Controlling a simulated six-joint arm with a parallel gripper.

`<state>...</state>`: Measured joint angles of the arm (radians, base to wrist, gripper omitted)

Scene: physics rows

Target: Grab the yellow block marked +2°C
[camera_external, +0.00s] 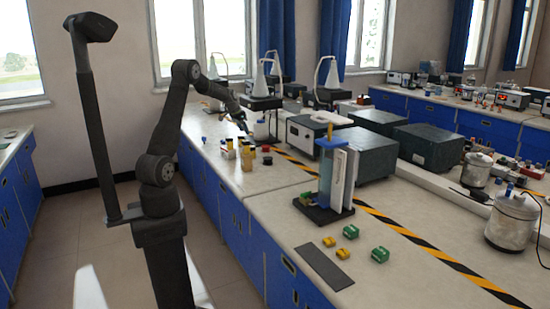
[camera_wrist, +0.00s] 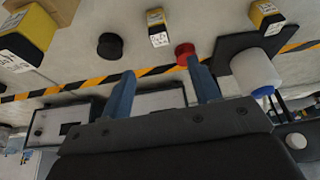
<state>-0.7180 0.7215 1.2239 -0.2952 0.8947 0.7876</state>
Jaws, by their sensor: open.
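Several yellow blocks with black parts and white labels show in the wrist view: one at the upper left (camera_wrist: 28,32), one at top centre (camera_wrist: 157,28), one at the upper right (camera_wrist: 265,17). The label print is too small to read, so I cannot tell which is marked +2°C. Small yellow blocks (camera_external: 229,143) also stand on the bench below my gripper in the external view. My gripper (camera_wrist: 163,86) is open, its two blue fingers apart with no block between them. In the external view my gripper (camera_external: 243,127) is above the far part of the bench.
A black round cap (camera_wrist: 110,46) and a red one (camera_wrist: 184,53) lie near the blocks. A white bottle with a blue cap (camera_wrist: 255,75) is right of the fingers. Smaller yellow (camera_external: 328,241) and green blocks (camera_external: 380,254) lie on the near bench, by a blue cylinder apparatus (camera_external: 326,175).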

